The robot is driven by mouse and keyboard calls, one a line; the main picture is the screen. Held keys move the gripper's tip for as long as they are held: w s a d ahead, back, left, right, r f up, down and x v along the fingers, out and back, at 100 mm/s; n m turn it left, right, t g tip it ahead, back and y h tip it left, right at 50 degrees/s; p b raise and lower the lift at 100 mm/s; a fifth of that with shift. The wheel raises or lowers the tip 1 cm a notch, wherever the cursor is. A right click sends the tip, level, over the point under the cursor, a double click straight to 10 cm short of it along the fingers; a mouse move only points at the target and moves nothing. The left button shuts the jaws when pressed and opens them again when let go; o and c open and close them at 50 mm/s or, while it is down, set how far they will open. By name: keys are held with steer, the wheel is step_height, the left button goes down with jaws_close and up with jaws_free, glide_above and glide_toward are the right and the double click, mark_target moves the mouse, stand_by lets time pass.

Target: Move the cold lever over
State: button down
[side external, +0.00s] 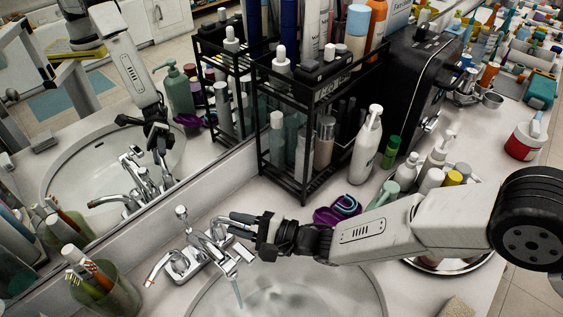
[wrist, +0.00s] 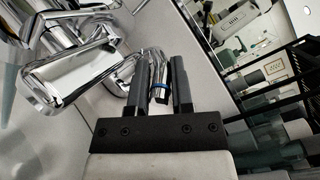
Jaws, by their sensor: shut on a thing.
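The chrome faucet (side external: 205,243) stands at the back rim of the sink, with a stream of water falling from its spout. The cold lever (wrist: 159,88) is a chrome handle with a blue band, seen in the wrist view between my two dark fingers. My gripper (side external: 243,224) reaches in from the right in the side external view and is shut on this lever. It also shows in the wrist view (wrist: 160,68). In the side external view the fingers largely hide the cold lever. The other lever (side external: 153,277), with a red band, points toward the front left.
The sink basin (side external: 345,285) lies below my wrist. A green cup of toothbrushes (side external: 110,295) stands at left. A black rack of bottles (side external: 275,125) stands behind my gripper, with a purple item (side external: 335,212) and a white pump bottle (side external: 366,150) nearby. A mirror backs the counter.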

steer(key=shift+s+t, duration=0.15)
steer(key=shift+t, duration=0.15)
steer(key=shift+s+a+m+t+h, duration=0.15)
steer(key=shift+m+t+h, duration=0.15)
steer(key=shift+m+t, duration=0.35)
steer(key=c, duration=0.5)
jaws_free()
steer(key=shift+s, duration=0.1)
steer(key=v, duration=0.7)
steer(key=shift+s+d, duration=0.2)
steer(key=shift+d, duration=0.15)
steer(key=shift+c, duration=0.3)
